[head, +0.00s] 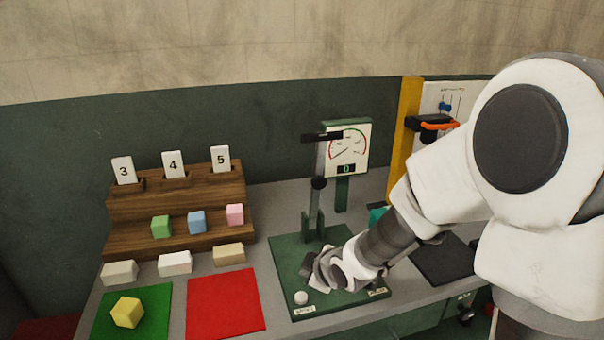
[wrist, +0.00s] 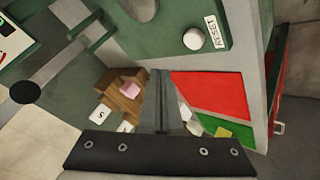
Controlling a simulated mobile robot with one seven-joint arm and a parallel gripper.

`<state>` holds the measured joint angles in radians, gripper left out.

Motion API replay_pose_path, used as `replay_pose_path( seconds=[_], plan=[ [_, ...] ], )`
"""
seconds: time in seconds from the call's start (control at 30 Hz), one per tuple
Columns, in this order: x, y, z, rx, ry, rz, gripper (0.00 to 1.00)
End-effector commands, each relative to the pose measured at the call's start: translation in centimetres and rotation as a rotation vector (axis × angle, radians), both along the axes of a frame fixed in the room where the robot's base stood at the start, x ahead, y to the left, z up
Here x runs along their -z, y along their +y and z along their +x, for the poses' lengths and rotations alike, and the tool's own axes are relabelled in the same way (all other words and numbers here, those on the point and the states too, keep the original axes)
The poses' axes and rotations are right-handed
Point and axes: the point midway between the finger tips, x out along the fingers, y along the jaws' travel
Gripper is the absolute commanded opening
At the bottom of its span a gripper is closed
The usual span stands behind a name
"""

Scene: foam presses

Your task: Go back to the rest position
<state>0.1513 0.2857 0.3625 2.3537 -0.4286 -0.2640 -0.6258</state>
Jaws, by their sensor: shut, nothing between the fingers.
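My gripper (head: 309,266) is low over the green base plate (head: 284,252) of the lever press, near its white knob (head: 301,297). In the wrist view its fingers (wrist: 160,100) are together with nothing between them. The press's upright lever (head: 319,182) has a dark handle on top and stands just behind the gripper. A gauge panel (head: 350,148) with a dial and a green digital 0 stands behind the press. The wrist and forearm hide part of the base plate. The white knob also shows in the wrist view (wrist: 194,39), beside a RESET label.
A stepped wooden rack (head: 180,208) at left holds cards 3, 4, 5 and green, blue and pink blocks. Several pale blocks (head: 175,263) lie before it. A yellow block (head: 127,312) sits on a green mat (head: 155,300); the red mat (head: 225,303) is empty. A yellow post (head: 404,135) stands right.

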Motion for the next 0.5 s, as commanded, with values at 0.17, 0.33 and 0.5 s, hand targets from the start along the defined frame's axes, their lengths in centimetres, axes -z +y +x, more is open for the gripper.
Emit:
replay_pose_path(
  seconds=[0.17,0.33,0.5],
  plan=[
    [-3.6,-3.3,-1.2,0.151,0.033,-0.028,0.00],
    [-7.8,-7.3,-4.2,0.371,0.089,-0.020,0.00],
    [-11.6,-10.3,-8.3,0.588,0.143,0.042,0.00]
  ],
)
